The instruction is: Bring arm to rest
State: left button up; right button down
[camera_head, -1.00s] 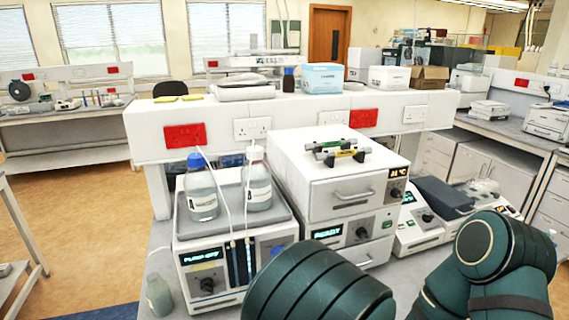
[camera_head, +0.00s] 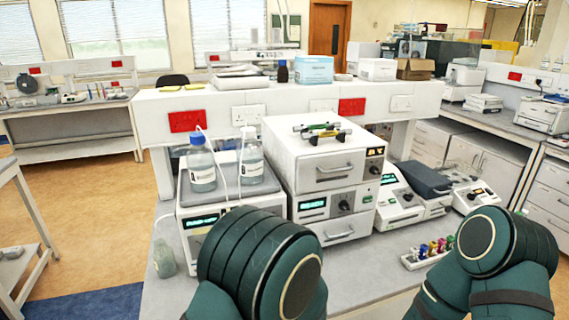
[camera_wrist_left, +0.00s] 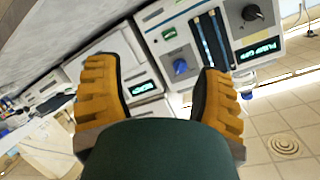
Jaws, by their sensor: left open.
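My left gripper (camera_wrist_left: 162,95) shows in the left wrist view with its two orange-padded fingers spread wide and nothing between them. The pump unit with its display and blue knob (camera_wrist_left: 180,66) shows beyond the fingers, apart from them. In the head view my left arm (camera_head: 262,262) bends in front of the pump unit and hides its lower part; the left gripper is out of sight there. My right arm (camera_head: 490,262) is folded at the lower right, and its gripper is not in view.
Two bottles (camera_head: 201,168) stand on the pump unit (camera_head: 192,222). Stacked white instruments (camera_head: 325,170) sit beside it. A rack of colored vials (camera_head: 428,252) lies near the right arm. A small bottle (camera_head: 164,260) stands at the bench's left edge. Bare bench (camera_head: 365,270) lies between my arms.

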pick_arm(q)
jog(key=s+a+f+n+g+h+b, duration=0.2)
jog(key=s+a+f+g, duration=0.3)
jog(key=s+f, duration=0.3)
jog(key=s+a+f+n+g+h+b, duration=0.3)
jog(key=s+f+g, duration=0.4)
jog(key=f, duration=0.6)
jog(key=shift+s+a+n+h, duration=0.75)
jog(key=shift+a+h, duration=0.45)
jog(key=shift+h, duration=0.1)
pick_arm(e)
jog(key=shift+s+f, duration=0.2)
jog(key=shift+f, duration=0.7)
jog(key=shift+s+f, duration=0.15)
jog(key=shift+f, duration=0.8)
jog(key=shift+s+f, duration=0.2)
jog(key=shift+f, duration=0.7)
